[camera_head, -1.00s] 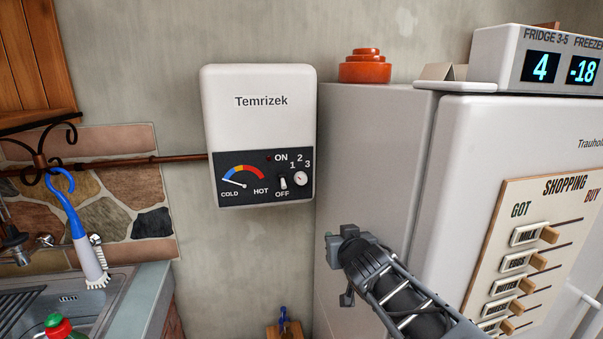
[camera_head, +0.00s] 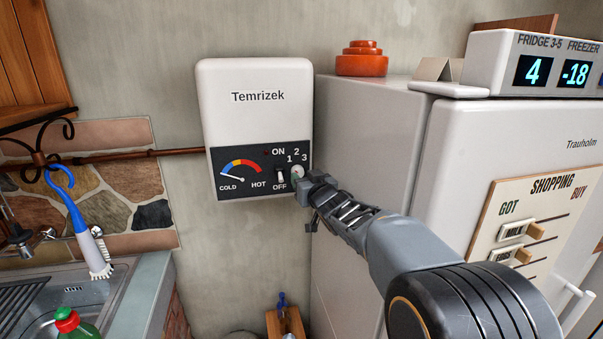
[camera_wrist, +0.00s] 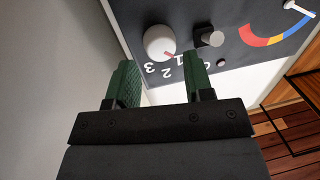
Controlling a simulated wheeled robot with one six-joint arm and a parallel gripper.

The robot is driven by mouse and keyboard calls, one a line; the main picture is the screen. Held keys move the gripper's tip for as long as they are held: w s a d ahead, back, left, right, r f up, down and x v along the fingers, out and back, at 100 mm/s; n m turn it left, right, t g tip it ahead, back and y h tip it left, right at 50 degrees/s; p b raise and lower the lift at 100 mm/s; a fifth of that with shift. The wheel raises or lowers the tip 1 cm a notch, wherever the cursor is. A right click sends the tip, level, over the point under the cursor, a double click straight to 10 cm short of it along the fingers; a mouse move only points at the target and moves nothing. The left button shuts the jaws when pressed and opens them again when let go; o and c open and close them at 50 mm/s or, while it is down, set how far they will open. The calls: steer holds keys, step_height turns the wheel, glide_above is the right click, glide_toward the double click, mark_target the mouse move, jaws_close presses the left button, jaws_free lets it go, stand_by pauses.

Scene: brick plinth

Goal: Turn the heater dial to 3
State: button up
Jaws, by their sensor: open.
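The white heater (camera_head: 256,86) hangs on the wall with a dark control panel at its bottom. Its small round white dial (camera_head: 297,172) is partly covered by my gripper (camera_head: 305,183) in the head view. In the wrist view the dial (camera_wrist: 159,42) shows a red mark pointing nearest the 1; the 2 and 3 lie farther round. My gripper (camera_wrist: 162,60) is open and empty. Its two green fingers point at the panel, with the dial ahead between the tips. I cannot tell whether they touch it.
An on/off switch (camera_wrist: 209,36) sits close beside the dial and one fingertip. The gauge needle (camera_head: 234,178) points to the cold end. The fridge (camera_head: 365,130) stands close on the right; a sink (camera_head: 75,285) is at lower left.

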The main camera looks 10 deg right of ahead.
mark_target(300, 173)
steer(key=shift+w+a, duration=0.15)
steer(key=shift+w, duration=0.6)
steer(key=shift+w+a, duration=0.1)
steer(key=shift+w, duration=0.65)
steer(key=c, duration=0.6)
